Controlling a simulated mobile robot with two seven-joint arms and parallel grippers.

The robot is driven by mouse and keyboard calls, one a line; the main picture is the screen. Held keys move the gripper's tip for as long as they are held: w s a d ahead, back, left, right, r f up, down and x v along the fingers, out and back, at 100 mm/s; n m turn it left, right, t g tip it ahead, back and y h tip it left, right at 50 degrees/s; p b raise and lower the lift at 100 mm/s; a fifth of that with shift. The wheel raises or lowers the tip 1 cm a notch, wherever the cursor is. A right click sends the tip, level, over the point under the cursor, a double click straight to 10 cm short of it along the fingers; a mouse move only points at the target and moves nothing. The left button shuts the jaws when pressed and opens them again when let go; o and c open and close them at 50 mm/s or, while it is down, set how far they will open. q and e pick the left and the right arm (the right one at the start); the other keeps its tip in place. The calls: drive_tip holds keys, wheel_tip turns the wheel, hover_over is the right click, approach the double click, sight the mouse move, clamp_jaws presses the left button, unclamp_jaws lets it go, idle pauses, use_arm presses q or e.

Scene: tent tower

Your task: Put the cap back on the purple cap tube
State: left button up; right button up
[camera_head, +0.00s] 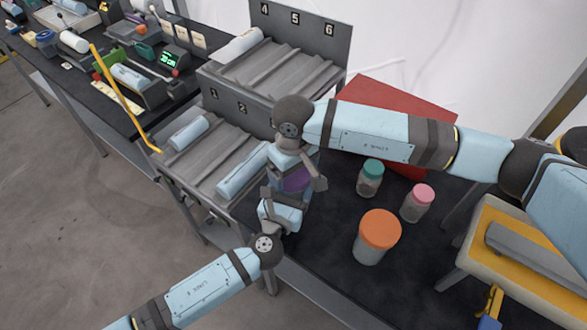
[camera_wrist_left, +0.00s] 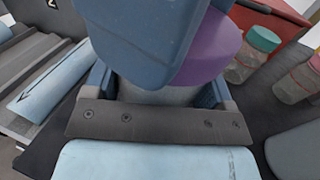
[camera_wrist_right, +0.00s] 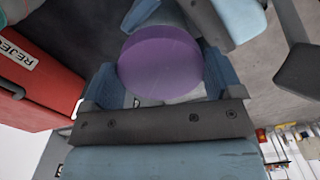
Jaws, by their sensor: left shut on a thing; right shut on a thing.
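The purple cap (camera_head: 297,180) is at the table's left side, between my two grippers. My right gripper (camera_wrist_right: 160,80) comes from above and is shut on the purple cap, which shows its round top in the right wrist view (camera_wrist_right: 160,62). My left gripper (camera_head: 280,203) is just below and is shut on the tube body (camera_wrist_left: 158,95), a pale grey cylinder. In the left wrist view the purple cap (camera_wrist_left: 212,48) is right beside the top of the tube body, partly behind my right gripper. Whether cap and tube touch is hidden.
A teal-capped jar (camera_head: 370,178), a pink-capped jar (camera_head: 417,203) and a large orange-capped jar (camera_head: 377,237) stand on the dark table. A red bin (camera_head: 395,95) is behind. The numbered rack (camera_head: 215,170) with pale blue tubes is at the left.

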drive_tip(key=shift+f, duration=0.6)
drive_tip(key=o, duration=0.7)
wheel_tip(320, 180, up, 12)
